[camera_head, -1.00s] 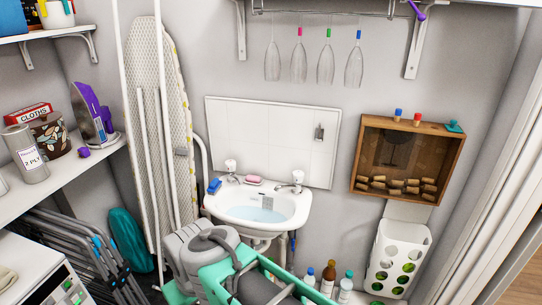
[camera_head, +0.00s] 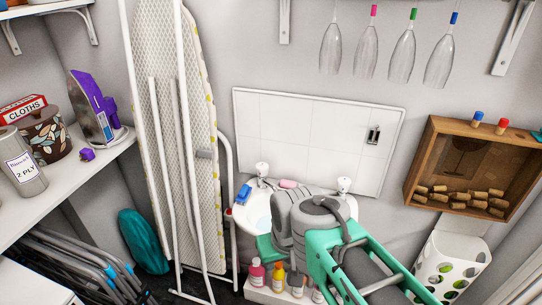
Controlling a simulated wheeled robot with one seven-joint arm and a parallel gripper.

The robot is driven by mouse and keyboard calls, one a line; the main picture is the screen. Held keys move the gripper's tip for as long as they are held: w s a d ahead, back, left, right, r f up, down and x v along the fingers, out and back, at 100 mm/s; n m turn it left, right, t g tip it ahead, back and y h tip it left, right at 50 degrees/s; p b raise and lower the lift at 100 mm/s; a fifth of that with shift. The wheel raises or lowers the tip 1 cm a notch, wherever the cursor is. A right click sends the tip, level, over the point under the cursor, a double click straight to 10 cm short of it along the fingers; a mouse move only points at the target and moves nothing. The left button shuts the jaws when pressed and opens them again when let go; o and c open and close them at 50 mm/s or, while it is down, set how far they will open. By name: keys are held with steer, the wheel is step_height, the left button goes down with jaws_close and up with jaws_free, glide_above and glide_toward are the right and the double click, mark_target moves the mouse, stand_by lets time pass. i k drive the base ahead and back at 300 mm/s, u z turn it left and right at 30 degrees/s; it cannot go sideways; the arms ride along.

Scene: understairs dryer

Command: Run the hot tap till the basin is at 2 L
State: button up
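The white basin (camera_head: 254,211) is on the back wall, with its middle and right part hidden behind my grey and teal arm. A left tap (camera_head: 262,170) and a right tap (camera_head: 344,186) with white tops stand at its back edge. I cannot make out hot or cold marks on them. The water level is hidden now. My gripper's fingers are not visible; only arm links show in front of the basin.
A blue sponge (camera_head: 244,193) and pink soap (camera_head: 288,183) lie on the basin's back rim. An ironing board (camera_head: 175,110) stands at left. Several glasses (camera_head: 331,48) hang above. Several bottles (camera_head: 257,273) stand below.

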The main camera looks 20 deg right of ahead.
mark_target(262, 168)
steer(key=u, duration=0.3)
steer(key=i, duration=0.6)
steer(key=u, duration=0.9)
steer(key=i, duration=0.3)
steer(key=u, duration=0.35)
